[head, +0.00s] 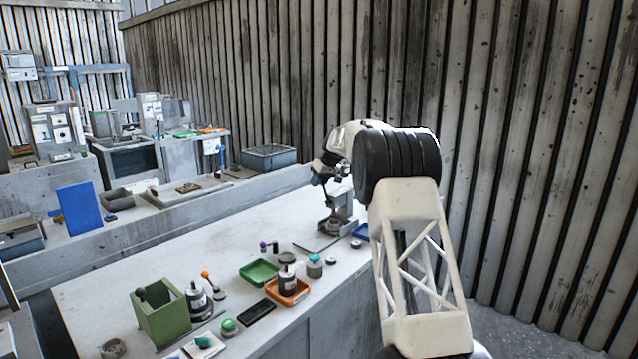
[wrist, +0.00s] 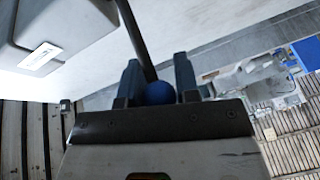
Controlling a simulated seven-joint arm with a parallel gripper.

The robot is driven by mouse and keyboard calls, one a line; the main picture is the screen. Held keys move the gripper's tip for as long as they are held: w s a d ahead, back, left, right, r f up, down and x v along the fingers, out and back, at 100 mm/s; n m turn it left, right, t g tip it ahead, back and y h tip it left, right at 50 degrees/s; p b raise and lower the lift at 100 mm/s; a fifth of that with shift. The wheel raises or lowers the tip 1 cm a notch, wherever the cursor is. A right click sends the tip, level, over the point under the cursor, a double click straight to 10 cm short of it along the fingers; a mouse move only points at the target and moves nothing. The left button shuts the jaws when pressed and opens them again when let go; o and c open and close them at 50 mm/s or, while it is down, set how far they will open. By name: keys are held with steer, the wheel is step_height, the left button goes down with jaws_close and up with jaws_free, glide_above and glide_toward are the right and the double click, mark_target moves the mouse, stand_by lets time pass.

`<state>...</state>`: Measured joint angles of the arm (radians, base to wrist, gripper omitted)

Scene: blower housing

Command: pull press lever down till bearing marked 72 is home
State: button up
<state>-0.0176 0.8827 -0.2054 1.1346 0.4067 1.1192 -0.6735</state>
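The press (head: 340,207) stands at the far end of the bench, partly behind my arm. Its lever (wrist: 133,30) shows in the wrist view as a dark rod ending in a blue ball knob (wrist: 160,93). My gripper (wrist: 159,80) has one finger on each side of the knob, and both appear to touch it. In the head view my gripper (head: 330,173) is at the top of the press, small and partly hidden by my wrist. No bearing or number 72 can be made out at the press.
A large grey body with a white label (wrist: 40,56) is close to my gripper in the wrist view. On the bench (head: 150,275) are a green tray (head: 260,272), an orange tray (head: 288,292), a green bin (head: 163,315) and several small parts. A ribbed wall (head: 480,130) stands behind.

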jaws_close()
steer(key=shift+s+d+r, duration=0.1)
steer(key=shift+s, duration=0.05)
steer(key=shift+s+d+r+t+y, duration=0.2)
steer(key=shift+s+d+t+y, duration=0.25)
steer(key=shift+t+y, duration=0.2)
steer(key=shift+s+d+r+t+y, duration=0.2)
steer(key=shift+s+d+t+y, duration=0.15)
steer(key=shift+t+y, duration=0.25)
steer(key=shift+s+d+r+t+y, duration=0.1)
steer(key=shift+s+d+t+y, duration=0.9)
steer(key=shift+y, duration=0.25)
steer(key=s+d+f+t+y, duration=0.2)
steer(key=s+d+t+y, duration=0.1)
steer(key=d+t+y, duration=0.1)
steer(key=shift+s+f+n+y, duration=0.35)
steer(key=shift+f+n+y, duration=0.05)
steer(key=shift+y, duration=0.1)
steer(key=shift+t, duration=0.25)
